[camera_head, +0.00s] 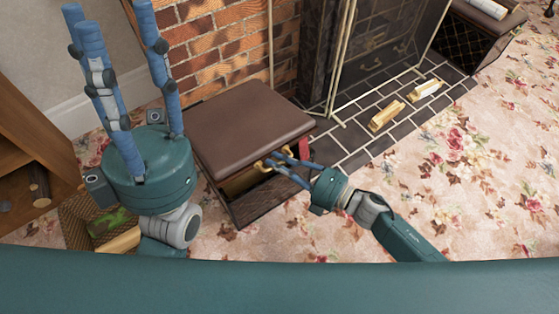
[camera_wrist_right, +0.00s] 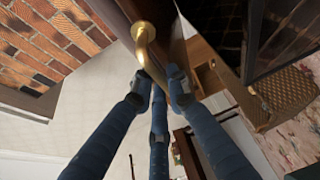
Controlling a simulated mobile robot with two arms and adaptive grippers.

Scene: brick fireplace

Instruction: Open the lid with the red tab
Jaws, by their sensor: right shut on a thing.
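The box lid (camera_head: 250,125) is brown and padded, on a low dark box (camera_head: 265,203) beside the hearth. A gap under its front edge shows a lighter interior, so it looks slightly raised. A red tab (camera_head: 304,149) is at its front right. A brass handle (camera_head: 263,166) is on the lid's front edge; it is close up in the right wrist view (camera_wrist_right: 146,45). My right gripper (camera_head: 278,162) is shut on the brass handle; its blue fingers meet there in the wrist view (camera_wrist_right: 163,85). My left gripper (camera_head: 112,22) is open and empty, fingers up, left of the box.
A brick wall (camera_head: 215,45) and a glass fire screen (camera_head: 375,50) stand behind the box. Two gold bars (camera_head: 387,115) lie on the dark hearth tiles (camera_head: 360,145). A wooden shelf (camera_head: 30,150) and a basket (camera_head: 75,225) are at the left. Floral carpet (camera_head: 480,190) at the right is clear.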

